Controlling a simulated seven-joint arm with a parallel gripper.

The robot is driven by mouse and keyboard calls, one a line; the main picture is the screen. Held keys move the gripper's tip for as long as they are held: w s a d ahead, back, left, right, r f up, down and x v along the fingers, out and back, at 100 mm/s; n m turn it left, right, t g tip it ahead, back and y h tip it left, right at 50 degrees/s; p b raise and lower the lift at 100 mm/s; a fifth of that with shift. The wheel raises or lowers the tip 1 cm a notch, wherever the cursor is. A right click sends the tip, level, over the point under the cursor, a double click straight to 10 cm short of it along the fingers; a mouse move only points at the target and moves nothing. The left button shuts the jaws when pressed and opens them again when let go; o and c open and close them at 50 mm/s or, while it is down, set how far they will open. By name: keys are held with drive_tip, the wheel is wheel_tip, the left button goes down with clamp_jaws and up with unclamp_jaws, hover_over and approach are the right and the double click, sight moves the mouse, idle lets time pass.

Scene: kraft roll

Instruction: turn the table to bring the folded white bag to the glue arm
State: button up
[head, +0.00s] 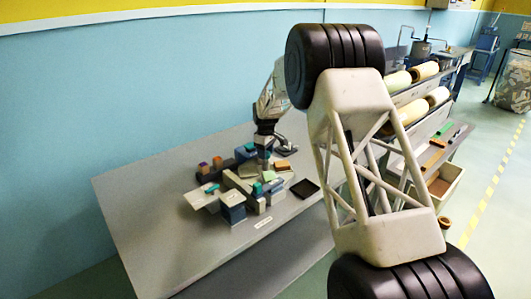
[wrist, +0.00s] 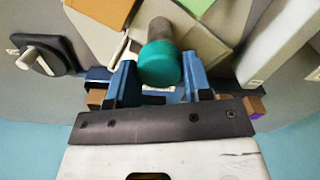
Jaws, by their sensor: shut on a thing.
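My gripper (head: 264,160) is low over the turning table (head: 238,182), among its stations. In the wrist view its two blue fingers (wrist: 160,82) stand on either side of a teal-capped peg (wrist: 160,62) and are shut on it. A grey post shows behind the cap. A pale flat piece (head: 201,198) lies at the left of the turning table in the head view; I cannot tell whether it is the folded white bag. I cannot make out the glue arm for certain.
A dark square tray (head: 304,188) lies right of the stations. A blue box (head: 232,206) stands at the front. An orange block (head: 283,165) and a green block (head: 268,177) are close to my gripper. The grey bench (head: 130,220) is clear at the left.

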drive_tip(key=shift+n, duration=2.7)
drive_tip(key=o, duration=1.3)
drive_tip(key=shift+r, duration=3.95)
